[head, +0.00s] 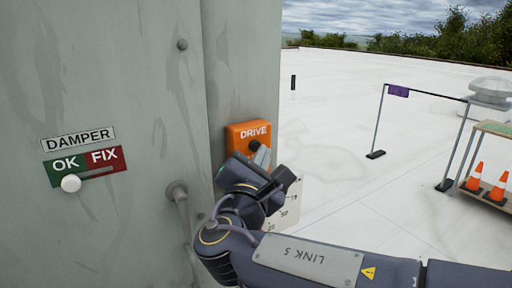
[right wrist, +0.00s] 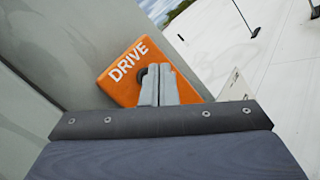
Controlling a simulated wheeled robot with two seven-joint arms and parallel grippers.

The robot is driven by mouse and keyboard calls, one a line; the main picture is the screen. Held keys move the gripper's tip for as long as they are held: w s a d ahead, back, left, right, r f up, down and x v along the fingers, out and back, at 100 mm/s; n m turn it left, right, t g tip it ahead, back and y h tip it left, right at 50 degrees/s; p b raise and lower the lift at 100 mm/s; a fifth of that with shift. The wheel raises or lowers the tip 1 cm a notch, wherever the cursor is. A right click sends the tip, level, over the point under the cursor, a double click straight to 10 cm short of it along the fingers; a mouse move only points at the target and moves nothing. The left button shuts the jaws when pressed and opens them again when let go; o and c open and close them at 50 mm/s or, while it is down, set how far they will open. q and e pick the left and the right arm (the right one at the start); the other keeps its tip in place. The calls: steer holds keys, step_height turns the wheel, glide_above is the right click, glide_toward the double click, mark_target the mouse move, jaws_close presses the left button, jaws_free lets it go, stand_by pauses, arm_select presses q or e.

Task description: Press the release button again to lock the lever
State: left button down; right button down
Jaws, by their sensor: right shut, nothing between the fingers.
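An orange box labelled DRIVE (head: 246,131) is mounted on the grey metal housing; it also fills the middle of the right wrist view (right wrist: 122,68). A dark round button (head: 254,146) sits on its face, partly covered by my right gripper (head: 262,156). In the right wrist view the closed fingertips (right wrist: 158,84) are in front of the box and overlap the button's dark edge. I cannot tell whether they touch it. A pale plate with a number scale (head: 293,203) shows behind my right wrist; no lever can be made out there. My left gripper is not in view.
On the housing (head: 110,220) a DAMPER label (head: 79,139) sits above an OK/FIX slide, its white knob (head: 71,183) under OK. A pipe (head: 180,200) runs below. To the right are open white roof, a barrier (head: 378,120) and a cart with orange cones (head: 497,187).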

steer(key=s+d, duration=0.1)
steer(key=s+d+b, duration=0.1)
steer(key=s, duration=0.1)
steer(key=s+d, duration=0.1)
steer(key=shift+s+d+b, duration=0.25)
steer(key=shift+s+b, duration=0.1)
steer(key=shift+s, duration=0.05)
